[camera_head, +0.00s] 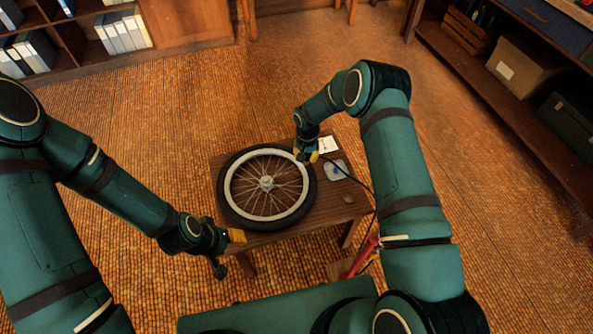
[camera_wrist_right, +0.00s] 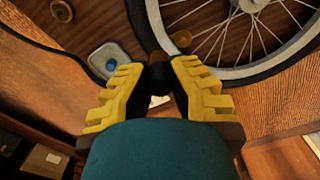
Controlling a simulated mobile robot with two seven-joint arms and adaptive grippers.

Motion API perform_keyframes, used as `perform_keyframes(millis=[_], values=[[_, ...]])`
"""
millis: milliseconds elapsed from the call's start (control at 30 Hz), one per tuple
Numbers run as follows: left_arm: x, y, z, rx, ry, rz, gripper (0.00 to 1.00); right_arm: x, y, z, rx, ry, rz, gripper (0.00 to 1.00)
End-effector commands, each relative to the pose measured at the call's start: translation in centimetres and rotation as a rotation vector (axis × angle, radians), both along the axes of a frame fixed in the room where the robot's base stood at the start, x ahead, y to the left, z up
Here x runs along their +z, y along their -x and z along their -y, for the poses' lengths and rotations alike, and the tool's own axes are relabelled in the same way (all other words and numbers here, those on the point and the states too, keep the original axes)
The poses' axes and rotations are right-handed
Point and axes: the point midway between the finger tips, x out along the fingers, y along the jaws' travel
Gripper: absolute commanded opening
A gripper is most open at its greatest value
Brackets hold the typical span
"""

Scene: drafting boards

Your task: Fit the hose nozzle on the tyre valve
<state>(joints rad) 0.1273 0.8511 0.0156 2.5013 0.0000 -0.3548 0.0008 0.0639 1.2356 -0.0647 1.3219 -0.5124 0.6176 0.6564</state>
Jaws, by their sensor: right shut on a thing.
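A spoked wheel with a black tyre (camera_head: 226,206) lies flat on the small wooden table (camera_head: 335,213); its pale rim (camera_wrist_right: 250,72) shows in the right wrist view. My right gripper (camera_head: 306,157) is at the tyre's right far edge, its yellow fingers (camera_wrist_right: 158,77) shut on the black hose nozzle (camera_wrist_right: 158,65). A small brass-coloured piece (camera_wrist_right: 181,38) shows just beyond the nozzle, by the rim; I cannot tell if it is the valve. Contact between nozzle and valve is unclear. My left gripper (camera_head: 237,237) hangs by the table's near left corner; its opening is unclear.
The black hose (camera_head: 368,187) runs off the table's right side towards a red pump (camera_head: 362,256). A dish with a blue piece (camera_head: 337,169), a white card (camera_head: 327,144) and a small brown round piece (camera_head: 348,198) lie right of the wheel. Shelves stand farther off.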

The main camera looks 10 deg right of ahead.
Motion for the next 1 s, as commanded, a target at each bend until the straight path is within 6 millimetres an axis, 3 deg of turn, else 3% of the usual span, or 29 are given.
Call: perform_keyframes(millis=[500, 1000], values=[[0.0, 0.0, 0.0, 0.0, 0.0, 0.0, 0.47, 0.0, -2.0, -2.9, 0.002, 0.0, 0.0, 0.0], [0.0, 0.0, 0.0, 0.0, 0.0, 0.0, 0.47, -0.4, -2.1, -2.9, 0.001, 0.0, 0.0, 0.0]])
